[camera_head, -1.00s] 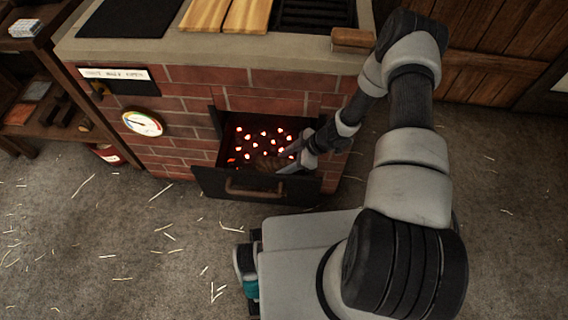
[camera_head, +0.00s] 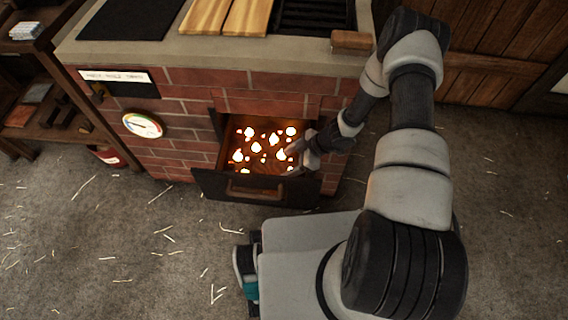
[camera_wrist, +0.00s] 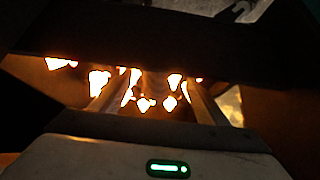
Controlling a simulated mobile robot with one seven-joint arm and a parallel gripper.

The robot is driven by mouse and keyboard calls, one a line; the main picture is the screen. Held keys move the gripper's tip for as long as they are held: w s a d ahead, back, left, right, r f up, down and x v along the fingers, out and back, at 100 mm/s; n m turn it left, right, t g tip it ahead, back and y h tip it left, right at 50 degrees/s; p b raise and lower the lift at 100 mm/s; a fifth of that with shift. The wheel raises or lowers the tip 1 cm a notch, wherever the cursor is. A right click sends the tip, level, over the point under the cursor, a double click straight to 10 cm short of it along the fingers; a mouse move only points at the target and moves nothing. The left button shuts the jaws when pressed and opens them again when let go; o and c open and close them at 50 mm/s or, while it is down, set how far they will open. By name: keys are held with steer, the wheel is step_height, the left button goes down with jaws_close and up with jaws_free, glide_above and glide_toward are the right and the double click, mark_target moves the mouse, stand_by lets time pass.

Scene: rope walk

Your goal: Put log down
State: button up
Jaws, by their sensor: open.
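The firebox drawer (camera_head: 255,195) is pulled out from the brick stove, and bright flames (camera_head: 257,147) burn among its embers. My gripper (camera_head: 291,160) reaches into the drawer from the right, with its fingers low over the fire. In the wrist view my gripper (camera_wrist: 154,88) is open, its two fingers apart with flames around them. The log is hard to make out in the glare; a dim brown shape (camera_wrist: 153,84) between the fingers may be it. I cannot see its full outline.
The brick stove (camera_head: 190,120) carries a gauge (camera_head: 142,125) and a worktop with wooden boards (camera_head: 226,15). A shelf (camera_head: 40,125) with a red container under it stands at the left. A wooden door (camera_head: 490,65) is at the right. The straw-strewn floor (camera_head: 120,240) in front is clear.

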steer(key=p+v, duration=0.2)
steer(key=v, duration=0.8)
steer(key=shift+d+r, duration=0.3)
steer(key=shift+s, duration=0.1)
